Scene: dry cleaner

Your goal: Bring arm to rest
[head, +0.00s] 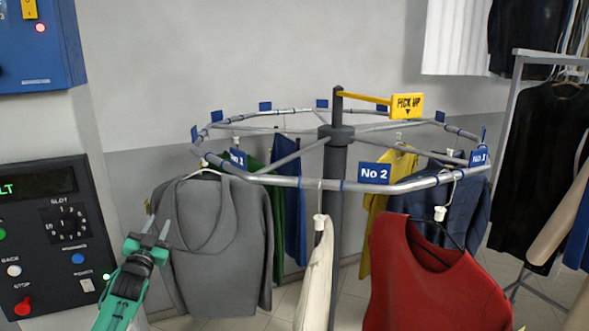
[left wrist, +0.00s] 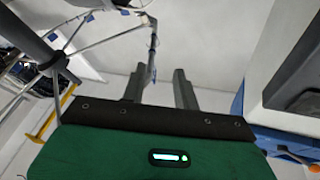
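My left gripper (head: 158,222) is raised at the lower left of the head view, between the control panel (head: 48,235) and a grey sweater (head: 215,240). Its two fingers stand apart with nothing held between them. The left wrist view shows the same open gripper (left wrist: 159,72) against a pale wall or ceiling. In the head view the fingers overlap the sweater's left edge; I cannot tell whether they touch it. My green left arm comes in from the bottom. My right gripper is in neither view.
A round garment carousel (head: 336,150) carries several hanging clothes, including a red sweater (head: 425,275), and a "No 2" tag (head: 374,173). A yellow "PICK UP" sign (head: 407,106) points down at its rail. A blue box (head: 40,50) hangs upper left. A clothes rack (head: 510,130) stands right.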

